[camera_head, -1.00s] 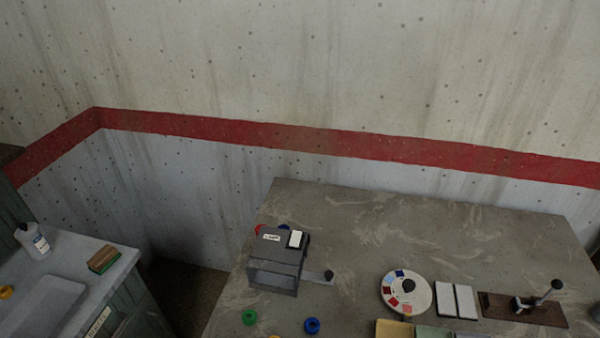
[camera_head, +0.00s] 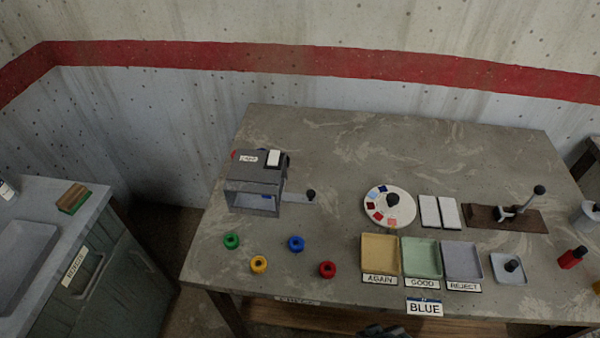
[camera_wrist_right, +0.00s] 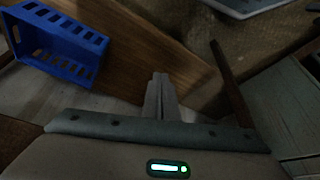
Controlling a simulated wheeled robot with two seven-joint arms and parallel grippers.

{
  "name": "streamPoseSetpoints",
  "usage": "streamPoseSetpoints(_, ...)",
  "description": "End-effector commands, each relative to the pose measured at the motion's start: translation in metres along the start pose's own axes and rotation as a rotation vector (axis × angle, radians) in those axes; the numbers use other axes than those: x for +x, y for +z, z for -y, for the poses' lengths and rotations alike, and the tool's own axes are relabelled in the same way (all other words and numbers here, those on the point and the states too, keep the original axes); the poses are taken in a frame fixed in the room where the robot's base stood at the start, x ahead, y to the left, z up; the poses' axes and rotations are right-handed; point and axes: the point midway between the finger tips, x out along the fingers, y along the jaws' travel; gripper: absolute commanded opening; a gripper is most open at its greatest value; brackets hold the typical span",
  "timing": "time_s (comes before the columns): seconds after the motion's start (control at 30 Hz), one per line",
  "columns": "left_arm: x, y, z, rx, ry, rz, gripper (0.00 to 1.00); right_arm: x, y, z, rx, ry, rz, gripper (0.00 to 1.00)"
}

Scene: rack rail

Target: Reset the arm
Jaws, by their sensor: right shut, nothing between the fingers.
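My right gripper (camera_head: 383,331) shows only as a dark part at the bottom edge of the head view, in front of the table (camera_head: 330,135) and below its front edge. In the right wrist view its two fingers (camera_wrist_right: 160,90) are together with nothing between them. My left gripper is not in view. On the table, a grey box device (camera_head: 252,190) has a flat metal arm with a black knob (camera_head: 310,195) reaching out to its right. A lever with a dark knob (camera_head: 539,190) stands tilted on a brown base at the right.
Coloured rings, including a blue one (camera_head: 296,243), lie near the table's front left. Yellow, green and grey trays (camera_head: 380,240) line the front. A colour dial (camera_head: 370,208) sits behind them. The wrist view shows a blue crate (camera_wrist_right: 62,45). The table's back is clear.

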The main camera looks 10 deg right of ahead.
Motion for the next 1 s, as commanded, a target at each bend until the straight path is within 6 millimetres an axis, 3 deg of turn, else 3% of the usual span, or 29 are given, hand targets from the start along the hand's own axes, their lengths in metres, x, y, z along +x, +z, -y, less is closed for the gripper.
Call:
streamPoseSetpoints(0.03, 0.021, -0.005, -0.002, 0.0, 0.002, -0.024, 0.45, 0.042, 0.016, 0.003, -0.001, -0.003, -0.005, 0.0)
streamPoseSetpoints(0.1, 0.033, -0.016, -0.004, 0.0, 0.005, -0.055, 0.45, 0.08, 0.029, 0.007, -0.003, -0.008, -0.023, 0.0)
streamPoseSetpoints(0.3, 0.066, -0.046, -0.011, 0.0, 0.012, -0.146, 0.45, 0.181, 0.077, 0.019, -0.01, -0.023, -0.073, 0.0)
streamPoseSetpoints(0.5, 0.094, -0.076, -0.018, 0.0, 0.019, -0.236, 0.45, 0.264, 0.132, 0.03, -0.018, -0.037, -0.122, 0.0)
streamPoseSetpoints(0.7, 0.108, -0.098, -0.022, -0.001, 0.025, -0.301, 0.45, 0.311, 0.174, 0.036, -0.024, -0.048, -0.163, 0.0)
streamPoseSetpoints(1.0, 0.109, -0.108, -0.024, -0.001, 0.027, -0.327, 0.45, 0.322, 0.189, 0.039, -0.027, -0.052, -0.183, 0.0)
